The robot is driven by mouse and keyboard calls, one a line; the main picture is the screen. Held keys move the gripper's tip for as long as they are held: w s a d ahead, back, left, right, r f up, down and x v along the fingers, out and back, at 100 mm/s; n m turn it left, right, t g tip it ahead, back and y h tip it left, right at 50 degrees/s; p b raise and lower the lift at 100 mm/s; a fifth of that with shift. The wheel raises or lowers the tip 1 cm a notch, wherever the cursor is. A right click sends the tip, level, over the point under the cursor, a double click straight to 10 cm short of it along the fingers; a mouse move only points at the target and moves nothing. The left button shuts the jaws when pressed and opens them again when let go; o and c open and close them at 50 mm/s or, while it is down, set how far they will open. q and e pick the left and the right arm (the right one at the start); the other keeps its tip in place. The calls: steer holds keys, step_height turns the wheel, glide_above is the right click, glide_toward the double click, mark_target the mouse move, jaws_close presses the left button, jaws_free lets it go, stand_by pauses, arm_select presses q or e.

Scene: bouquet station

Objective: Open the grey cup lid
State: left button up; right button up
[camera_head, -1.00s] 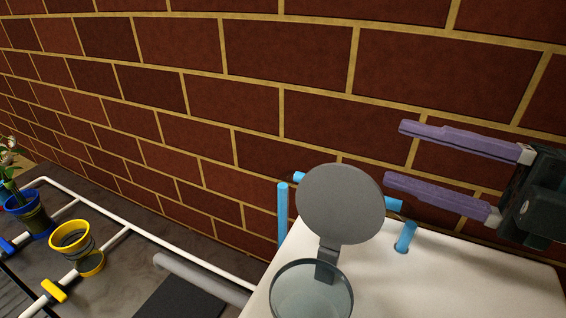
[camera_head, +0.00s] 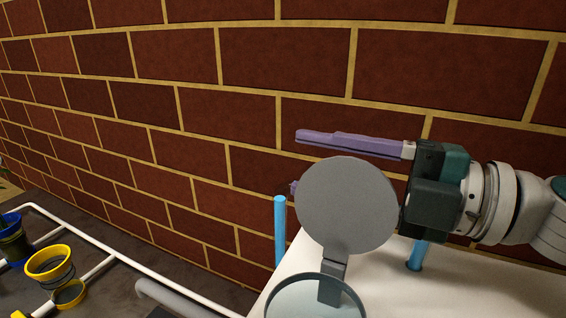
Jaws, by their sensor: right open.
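The grey cup lid (camera_head: 348,208) is a round disc standing raised on its hinge arm at the back of the clear cup (camera_head: 270,308). The cup's round mouth is uncovered at the bottom edge of the view. My right gripper (camera_head: 297,162) is open, with purple fingers pointing left. Its upper finger passes above the lid. Its lower finger is mostly hidden behind the lid, with only the tip showing at the lid's left edge. I cannot tell whether it touches the lid. My left gripper is not in view.
The cup is by a white surface (camera_head: 297,262) with upright blue posts (camera_head: 280,232). A brick wall (camera_head: 190,120) rises behind. At the left are a yellow-rimmed pot (camera_head: 49,264), a blue pot (camera_head: 12,240) and white pipes (camera_head: 120,257).

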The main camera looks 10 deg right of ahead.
jaws_close()
stand_by(0.4)
stand_by(1.0)
